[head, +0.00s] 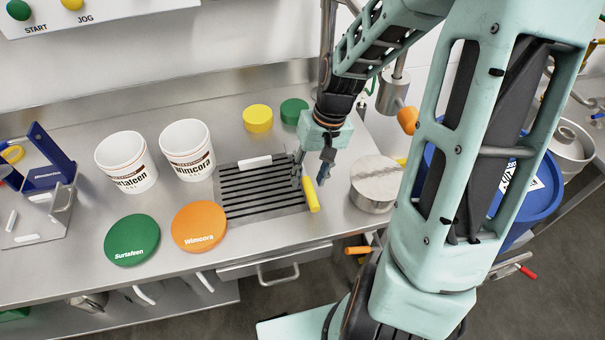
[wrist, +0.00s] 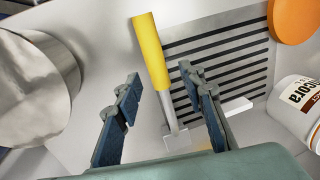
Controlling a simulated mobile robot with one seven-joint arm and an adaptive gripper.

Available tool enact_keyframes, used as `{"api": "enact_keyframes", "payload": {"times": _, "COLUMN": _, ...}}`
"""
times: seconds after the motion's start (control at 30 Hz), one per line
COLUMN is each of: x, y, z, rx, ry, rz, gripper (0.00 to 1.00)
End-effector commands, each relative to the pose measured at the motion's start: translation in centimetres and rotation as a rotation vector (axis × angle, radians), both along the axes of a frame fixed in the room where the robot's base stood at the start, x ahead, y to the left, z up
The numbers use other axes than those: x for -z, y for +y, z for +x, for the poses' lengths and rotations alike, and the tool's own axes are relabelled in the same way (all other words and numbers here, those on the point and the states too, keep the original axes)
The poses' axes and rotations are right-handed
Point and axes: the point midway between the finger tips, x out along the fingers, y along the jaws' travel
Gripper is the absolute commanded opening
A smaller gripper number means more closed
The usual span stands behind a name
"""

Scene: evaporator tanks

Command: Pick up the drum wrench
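A tool with a yellow handle (head: 311,195) and a metal shaft lies on the steel counter by the right edge of the black-slotted grate. It is the only tool near my gripper; I cannot tell for sure that it is the drum wrench. In the wrist view the yellow handle (wrist: 150,50) points away, and the shaft ends in a flat metal plate (wrist: 180,137) near my gripper. My gripper (head: 311,172) is open above the tool. In the wrist view its two blue-padded fingers (wrist: 160,80) stand on either side of the tool, apparently without touching it.
The slotted grate (head: 255,213) has a white block (head: 255,161) on it. A steel cylinder (head: 376,185) stands close on the right. Orange (head: 199,227) and green (head: 132,240) lids and two white buckets (head: 187,150) are left. A blue drum (head: 535,205) stands right.

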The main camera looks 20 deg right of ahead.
Motion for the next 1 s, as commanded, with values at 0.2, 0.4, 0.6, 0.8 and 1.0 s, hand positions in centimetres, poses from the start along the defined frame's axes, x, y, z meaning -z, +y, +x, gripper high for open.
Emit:
{"api": "enact_keyframes", "payload": {"times": 0.2, "x": 2.9, "y": 0.5, "z": -0.1, "rx": -0.001, "ry": 0.001, "rz": 0.001, "gripper": 0.37}}
{"api": "enact_keyframes", "payload": {"times": 0.4, "x": 3.0, "y": 0.6, "z": -0.1, "rx": -0.001, "ry": 0.000, "rz": 0.000, "gripper": 0.37}}
{"api": "enact_keyframes", "payload": {"times": 0.6, "x": 3.0, "y": 0.5, "z": -0.1, "rx": -0.001, "ry": 0.000, "rz": 0.000, "gripper": 0.23}}
{"api": "enact_keyframes", "payload": {"times": 0.8, "x": 3.0, "y": 0.5, "z": -0.1, "rx": -0.001, "ry": 0.000, "rz": 0.000, "gripper": 0.01}}
{"api": "enact_keyframes", "payload": {"times": 1.0, "x": 2.9, "y": 0.5, "z": -0.1, "rx": -0.001, "ry": 0.000, "rz": 0.000, "gripper": 0.00}}
